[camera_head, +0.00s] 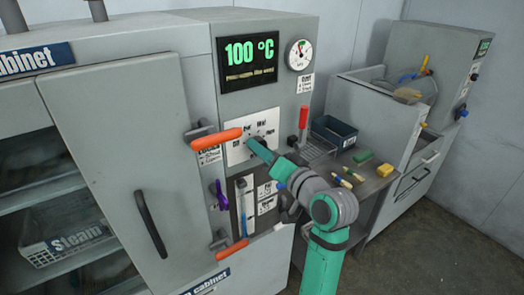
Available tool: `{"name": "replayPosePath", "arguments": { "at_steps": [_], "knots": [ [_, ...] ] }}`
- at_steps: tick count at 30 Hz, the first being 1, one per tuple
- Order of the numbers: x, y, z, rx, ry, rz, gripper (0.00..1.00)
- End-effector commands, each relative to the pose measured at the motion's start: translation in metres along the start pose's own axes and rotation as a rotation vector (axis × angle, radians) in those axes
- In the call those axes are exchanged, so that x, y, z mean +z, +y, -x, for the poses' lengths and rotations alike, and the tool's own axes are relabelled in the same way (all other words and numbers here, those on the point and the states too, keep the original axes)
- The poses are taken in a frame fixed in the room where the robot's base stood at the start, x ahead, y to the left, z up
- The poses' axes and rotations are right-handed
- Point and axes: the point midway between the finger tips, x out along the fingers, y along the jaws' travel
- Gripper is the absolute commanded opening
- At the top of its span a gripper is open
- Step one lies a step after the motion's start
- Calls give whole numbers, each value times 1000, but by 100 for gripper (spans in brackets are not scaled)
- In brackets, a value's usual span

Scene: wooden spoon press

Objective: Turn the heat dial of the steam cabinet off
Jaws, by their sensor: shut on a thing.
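The steam cabinet (102,88) fills the left and middle of the view. Its green display (246,58) reads 100 °C. Below the display is a white dial plate (237,152) with printed setting labels around its rim. The heat dial sits at the plate's middle and is mostly hidden by my gripper. My gripper (255,147) reaches in from the lower right, with its tip at the dial, and is shut on it. The dial's pointer and exact setting cannot be made out.
An orange-handled lever (217,140) sticks out just left of the dial. A red-handled lever (303,118) stands to the right. A side bench holds a dark bin (334,131), a green block (363,156) and a yellow block (385,170). Floor is open at the lower right.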

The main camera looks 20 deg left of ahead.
Motion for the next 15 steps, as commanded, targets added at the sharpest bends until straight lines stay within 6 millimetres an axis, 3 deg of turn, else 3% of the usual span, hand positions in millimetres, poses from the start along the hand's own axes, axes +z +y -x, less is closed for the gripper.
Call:
{"name": "replayPosePath", "arguments": {
  "at_steps": [15],
  "knots": [
    [2, 0, 0, 1, -2, 35, 14]
  ]
}}
